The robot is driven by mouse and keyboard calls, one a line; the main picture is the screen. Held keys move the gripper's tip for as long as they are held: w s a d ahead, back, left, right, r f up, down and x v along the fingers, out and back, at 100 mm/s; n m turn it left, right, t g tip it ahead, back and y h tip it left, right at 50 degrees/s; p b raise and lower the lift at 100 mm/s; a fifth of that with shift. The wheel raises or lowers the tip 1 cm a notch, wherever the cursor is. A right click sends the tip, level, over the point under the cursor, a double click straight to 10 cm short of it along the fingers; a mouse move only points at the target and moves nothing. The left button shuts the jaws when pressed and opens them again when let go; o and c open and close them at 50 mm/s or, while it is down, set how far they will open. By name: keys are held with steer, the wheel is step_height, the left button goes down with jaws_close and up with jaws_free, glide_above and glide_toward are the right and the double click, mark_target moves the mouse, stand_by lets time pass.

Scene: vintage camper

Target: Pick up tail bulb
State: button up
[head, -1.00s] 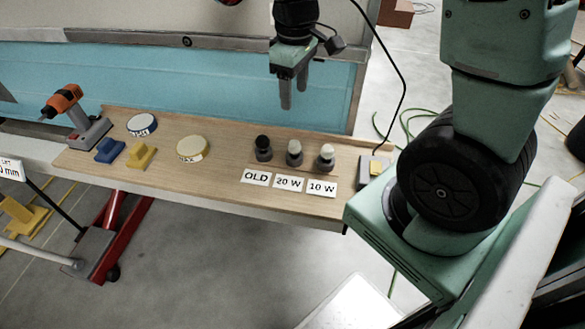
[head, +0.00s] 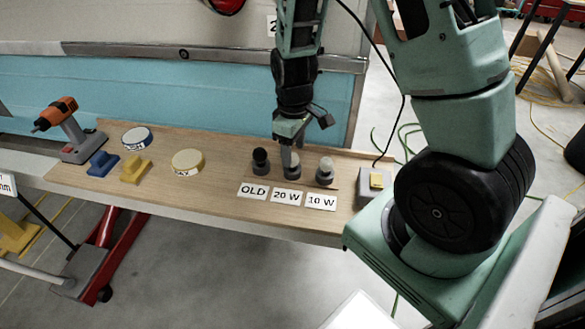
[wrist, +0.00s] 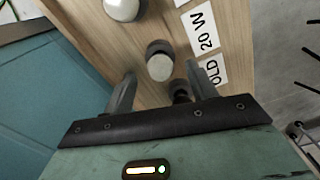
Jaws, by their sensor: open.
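Three bulbs stand upright in dark holders on the wooden bench; no label names one as the tail bulb. The dark bulb (head: 260,156) is behind the OLD card. The pale middle bulb (head: 294,160) is behind the 20 W card and partly hidden by my gripper. The pale right bulb (head: 325,165) is behind the 10 W card. My gripper (head: 289,155) is open, pointing down at the middle bulb. In the wrist view, that bulb (wrist: 160,66) shows between the fingertips of my gripper (wrist: 160,70); contact cannot be told. The dark bulb (wrist: 180,88) is partly behind the right finger.
A blue-rimmed tin (head: 136,138), a yellow-rimmed tin (head: 187,161), blue and yellow blocks and an orange drill (head: 57,113) are on the bench's left. The blue camper wall (head: 180,100) rises close behind.

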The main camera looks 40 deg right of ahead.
step_height(320, 180, down, 4)
steer(key=shift+w+r, duration=0.1)
steer(key=shift+w, duration=0.05)
steer(key=c, duration=1.1)
steer(key=shift+o, duration=0.2)
